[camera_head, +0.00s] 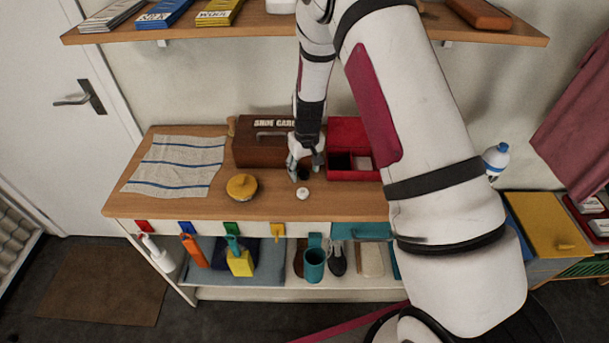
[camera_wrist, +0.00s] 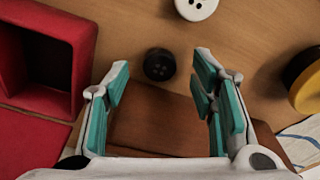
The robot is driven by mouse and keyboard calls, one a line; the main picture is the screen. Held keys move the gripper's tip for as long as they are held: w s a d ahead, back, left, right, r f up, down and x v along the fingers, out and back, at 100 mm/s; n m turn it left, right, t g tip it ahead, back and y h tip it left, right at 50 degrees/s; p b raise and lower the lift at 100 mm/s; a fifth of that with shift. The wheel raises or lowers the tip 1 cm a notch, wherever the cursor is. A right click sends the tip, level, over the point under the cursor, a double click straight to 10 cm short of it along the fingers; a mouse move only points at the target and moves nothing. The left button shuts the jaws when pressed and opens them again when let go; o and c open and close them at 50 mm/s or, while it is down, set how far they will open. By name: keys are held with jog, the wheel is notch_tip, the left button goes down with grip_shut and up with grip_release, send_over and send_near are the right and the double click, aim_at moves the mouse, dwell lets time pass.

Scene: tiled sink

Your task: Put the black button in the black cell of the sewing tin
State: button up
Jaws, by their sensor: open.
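The black button (camera_wrist: 159,64) lies flat on the wooden counter, just beyond and between my fingertips in the wrist view. In the head view it is a dark spot (camera_head: 303,174) partly hidden by my gripper (camera_head: 305,167). My gripper (camera_wrist: 161,80) is open, fingers pointing down, with nothing between them. The red sewing tin (camera_head: 352,177) stands open just right of my gripper in the head view. Its black cell (camera_head: 340,162) is on the left, beside a pale cell (camera_head: 362,163). In the wrist view the tin (camera_wrist: 82,40) is at the left.
A white button (camera_head: 303,193) lies in front of the black one. A brown shoe-care box (camera_head: 258,151) stands behind my gripper, close to it. A yellow-topped round object (camera_head: 242,187) and a striped cloth (camera_head: 178,167) are to the left. A shelf (camera_head: 250,30) hangs above.

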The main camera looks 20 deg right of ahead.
jog(key=shift+w+f, duration=0.1)
jog(key=shift+f, duration=0.5)
jog(key=c, duration=0.9)
jog(key=shift+c, duration=0.2)
jog(key=shift+r, duration=0.15)
